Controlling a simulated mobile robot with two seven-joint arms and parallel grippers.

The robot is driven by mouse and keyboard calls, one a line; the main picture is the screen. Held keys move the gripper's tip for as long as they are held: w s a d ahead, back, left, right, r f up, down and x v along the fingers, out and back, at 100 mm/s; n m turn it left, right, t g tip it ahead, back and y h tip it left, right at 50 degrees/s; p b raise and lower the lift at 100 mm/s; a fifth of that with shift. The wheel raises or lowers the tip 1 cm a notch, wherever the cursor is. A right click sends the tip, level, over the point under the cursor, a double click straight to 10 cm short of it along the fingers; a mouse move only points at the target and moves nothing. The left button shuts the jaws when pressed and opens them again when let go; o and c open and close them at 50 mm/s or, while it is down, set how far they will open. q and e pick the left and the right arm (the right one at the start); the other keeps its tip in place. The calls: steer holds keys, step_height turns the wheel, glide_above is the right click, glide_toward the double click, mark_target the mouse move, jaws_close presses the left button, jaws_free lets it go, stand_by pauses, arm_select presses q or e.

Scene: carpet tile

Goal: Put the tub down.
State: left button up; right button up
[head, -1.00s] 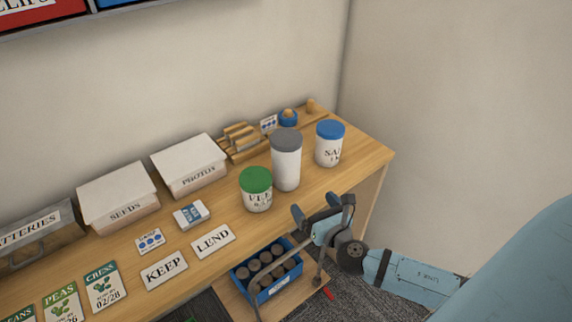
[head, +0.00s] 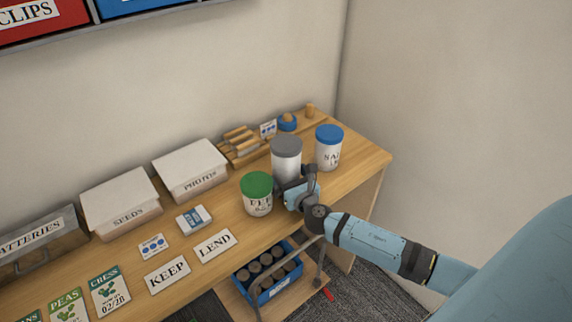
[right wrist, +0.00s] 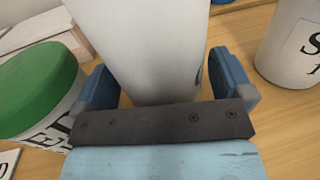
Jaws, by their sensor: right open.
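The tall white tub with a grey lid (head: 286,158) stands upright on the wooden bench, between a green-lidded tub (head: 257,195) and a blue-lidded tub (head: 328,149). My right gripper (head: 293,186) is at its front, low on its side. In the right wrist view the white tub wall (right wrist: 145,45) stands between the two blue fingers (right wrist: 165,82), which are open with a small gap on the left. Its lid is out of that view, and the gripper hides its lower front in the head view. My left gripper is not in view.
The green lid (right wrist: 40,80) is close beside the left finger. Boxes marked SEEDS (head: 122,205) and PHOTOS (head: 190,170), a wooden rack (head: 240,146) and cards line the bench (head: 355,170). A blue crate (head: 270,285) sits on a lower shelf.

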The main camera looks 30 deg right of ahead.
steer(key=shift+w, duration=0.3)
steer(key=c, duration=1.5)
steer(key=shift+d+r, duration=0.1)
steer(key=shift+r, duration=0.1)
steer(key=c, duration=0.3)
